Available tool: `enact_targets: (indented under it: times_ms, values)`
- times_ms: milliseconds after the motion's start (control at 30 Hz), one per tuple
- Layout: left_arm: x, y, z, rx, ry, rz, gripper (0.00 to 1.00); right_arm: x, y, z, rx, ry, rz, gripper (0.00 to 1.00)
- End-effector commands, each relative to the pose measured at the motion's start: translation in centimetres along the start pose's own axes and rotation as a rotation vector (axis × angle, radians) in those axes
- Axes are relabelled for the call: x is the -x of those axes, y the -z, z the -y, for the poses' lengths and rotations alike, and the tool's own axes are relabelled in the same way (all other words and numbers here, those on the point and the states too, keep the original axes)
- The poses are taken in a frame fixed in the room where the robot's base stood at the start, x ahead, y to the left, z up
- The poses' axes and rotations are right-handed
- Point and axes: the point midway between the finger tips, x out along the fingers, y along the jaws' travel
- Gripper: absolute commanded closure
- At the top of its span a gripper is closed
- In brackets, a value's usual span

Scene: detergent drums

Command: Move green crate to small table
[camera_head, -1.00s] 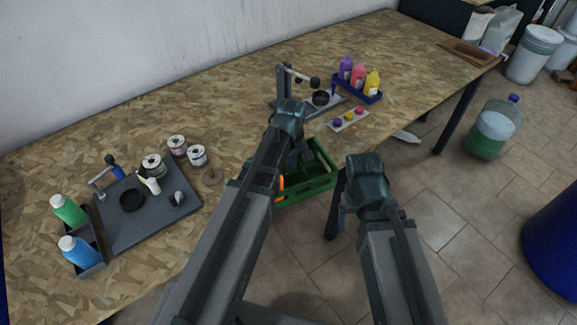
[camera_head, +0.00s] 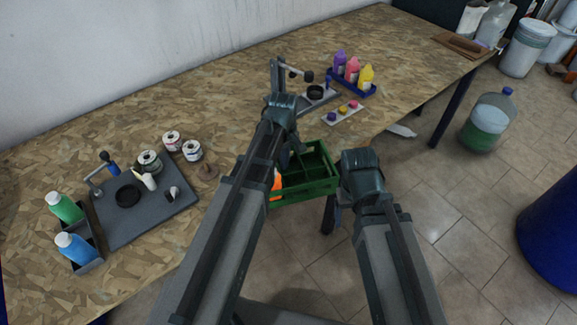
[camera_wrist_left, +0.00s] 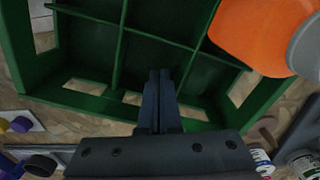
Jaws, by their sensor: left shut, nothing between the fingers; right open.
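The green crate (camera_head: 318,186) sits at the front edge of the wooden workbench, its near right part appearing to overhang. It is divided into compartments. An orange bottle (camera_head: 276,183) with a grey cap stands in it, large in the left wrist view (camera_wrist_left: 262,32). My left gripper (camera_head: 298,148) points down at the crate's far side; its fingers (camera_wrist_left: 159,78) are shut and empty over the crate. My right gripper (camera_head: 338,207) is open beside the crate's right end; its fingers are mostly hidden, so I cannot tell whether it touches. I cannot make out a small table.
On the workbench (camera_head: 225,100) stand a grey tray (camera_head: 150,215) with bottles, several small cans (camera_head: 150,162) and a blue rack (camera_head: 352,88) of coloured bottles. A large jug (camera_head: 488,122) and blue drum (camera_head: 552,235) stand on the floor. Tiled floor lies open at right.

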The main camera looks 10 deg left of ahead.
Motion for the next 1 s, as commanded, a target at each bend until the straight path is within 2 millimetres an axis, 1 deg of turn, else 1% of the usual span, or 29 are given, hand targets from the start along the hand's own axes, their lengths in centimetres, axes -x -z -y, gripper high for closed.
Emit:
enact_targets:
  times_ms: [33,100,500,633,733,833,867,900,967,1000]
  values:
    - [0.2,0.9,-0.3,0.001,0.000,0.000,1.00,0.2,0.0,0.0,0.000,0.000,0.000,0.23]
    - [2.0,0.5,-0.1,-0.002,0.000,0.000,1.00,2.0,-0.1,-0.2,0.000,0.000,0.000,0.23]
    - [8.2,0.5,-0.1,-0.001,0.000,0.000,1.00,8.2,-0.5,-0.8,0.000,0.000,0.000,0.23]
    - [9.6,0.5,-0.1,-0.001,0.000,0.000,1.00,9.5,-0.6,-0.9,0.000,0.000,0.000,0.23]
    - [10.1,0.5,-0.1,-0.001,0.000,0.000,1.00,10.0,-0.6,-0.9,0.000,0.000,0.000,0.23]
    - [10.1,0.5,-0.1,-0.001,0.000,0.000,1.00,10.1,-0.6,-1.0,0.000,0.000,0.000,0.23]
    - [10.1,0.5,-0.1,-0.001,0.000,0.000,0.96,10.0,-0.6,-1.0,0.000,0.000,0.000,0.23]
    - [10.1,0.4,-0.1,0.003,0.000,0.000,0.89,10.0,-0.6,-1.0,0.000,0.000,0.000,0.23]
    - [10.1,0.3,0.0,0.027,0.000,0.000,0.78,10.1,-0.6,-1.0,0.000,0.000,0.000,0.23]
    - [10.3,0.1,0.0,0.062,0.000,0.000,0.71,10.2,-0.6,-1.0,0.000,0.000,0.000,0.23]
